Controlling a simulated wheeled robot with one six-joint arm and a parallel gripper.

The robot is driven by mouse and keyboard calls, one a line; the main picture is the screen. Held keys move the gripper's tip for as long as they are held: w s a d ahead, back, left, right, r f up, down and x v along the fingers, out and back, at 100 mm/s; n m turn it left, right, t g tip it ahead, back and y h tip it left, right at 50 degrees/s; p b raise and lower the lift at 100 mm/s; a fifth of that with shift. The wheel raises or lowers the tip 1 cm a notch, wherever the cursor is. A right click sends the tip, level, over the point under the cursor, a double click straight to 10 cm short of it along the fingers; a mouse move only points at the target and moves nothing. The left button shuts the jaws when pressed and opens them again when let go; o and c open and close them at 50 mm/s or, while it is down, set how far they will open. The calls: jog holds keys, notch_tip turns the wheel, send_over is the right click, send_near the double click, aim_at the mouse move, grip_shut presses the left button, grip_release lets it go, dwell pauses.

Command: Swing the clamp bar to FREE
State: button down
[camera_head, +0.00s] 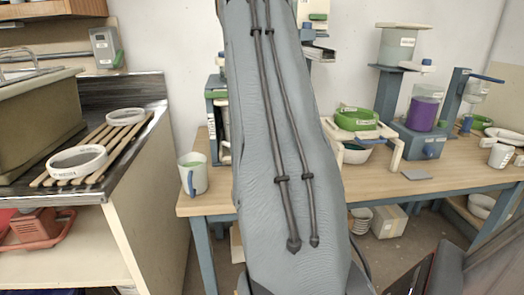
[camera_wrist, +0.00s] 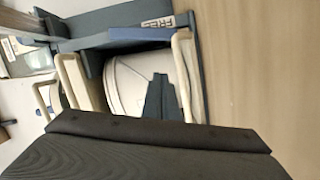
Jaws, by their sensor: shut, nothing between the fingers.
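In the wrist view a dark blue-grey frame carries a label reading FREE (camera_wrist: 157,23). A blue bar (camera_wrist: 142,33), which looks like the clamp bar, lies across the frame just below the label. A white round bucket (camera_wrist: 125,80) sits within the frame. My gripper (camera_wrist: 160,77) shows as a narrow dark wedge in front of the bucket, shut and empty. Its tip appears below the blue bar in the picture; I cannot tell whether it touches anything. In the head view my arm hides the gripper and most of the stand (camera_head: 215,94) behind it.
Cream handles (camera_wrist: 184,72) stand at both sides of the bucket. Bare wooden tabletop (camera_wrist: 250,70) lies to the right. In the head view a mug (camera_head: 192,174) stands at the table's left end, and a green-topped stand (camera_head: 357,121) and a purple container (camera_head: 422,113) are on the right.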

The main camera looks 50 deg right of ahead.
jog(key=shift+v, duration=1.6)
jog(key=shift+a, duration=0.1)
